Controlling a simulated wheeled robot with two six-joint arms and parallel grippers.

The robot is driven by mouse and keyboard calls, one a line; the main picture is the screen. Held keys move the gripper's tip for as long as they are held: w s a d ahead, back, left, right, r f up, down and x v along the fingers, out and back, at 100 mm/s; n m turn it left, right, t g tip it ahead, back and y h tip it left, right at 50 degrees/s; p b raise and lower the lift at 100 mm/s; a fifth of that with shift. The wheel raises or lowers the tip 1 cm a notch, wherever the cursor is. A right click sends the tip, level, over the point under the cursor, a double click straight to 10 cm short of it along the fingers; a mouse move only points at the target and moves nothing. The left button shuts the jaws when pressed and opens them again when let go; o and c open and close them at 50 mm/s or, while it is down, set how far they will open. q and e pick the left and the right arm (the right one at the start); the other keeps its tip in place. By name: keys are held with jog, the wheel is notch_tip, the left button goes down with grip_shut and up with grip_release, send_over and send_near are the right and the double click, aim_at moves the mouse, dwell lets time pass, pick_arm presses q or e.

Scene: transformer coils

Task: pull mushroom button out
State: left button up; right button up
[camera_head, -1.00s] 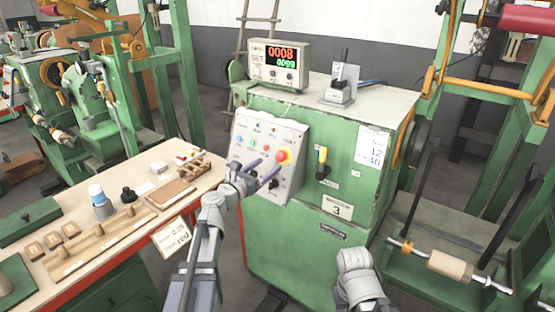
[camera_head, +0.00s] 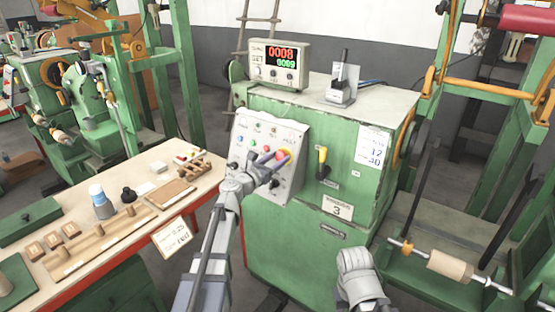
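I cannot tell whether either finger touches the button. Part of my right arm shows at the bottom centre-right, but its gripper fingers do not show.
A yellow-handled switch (camera_head: 322,161) is right of the panel. A digital counter (camera_head: 276,64) stands on the green machine (camera_head: 300,225). A workbench (camera_head: 205,193) with wooden parts is at the left. A winding frame with a spool (camera_head: 452,263) is at the right.

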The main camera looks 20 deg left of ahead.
pick_arm(q)
grip_shut()
dwell(0.5)
jog(key=shift+s+a+r, duration=0.15)
jog(key=shift+s+r, duration=0.1)
jog(key=shift+s, duration=0.25)
jog(key=shift+w+f, duration=0.1)
jog(key=shift+f, duration=0.05)
jog(key=shift+o, duration=0.5)
grip_release()
jog(key=o, duration=0.3)
jog(key=shift+o, duration=0.5)
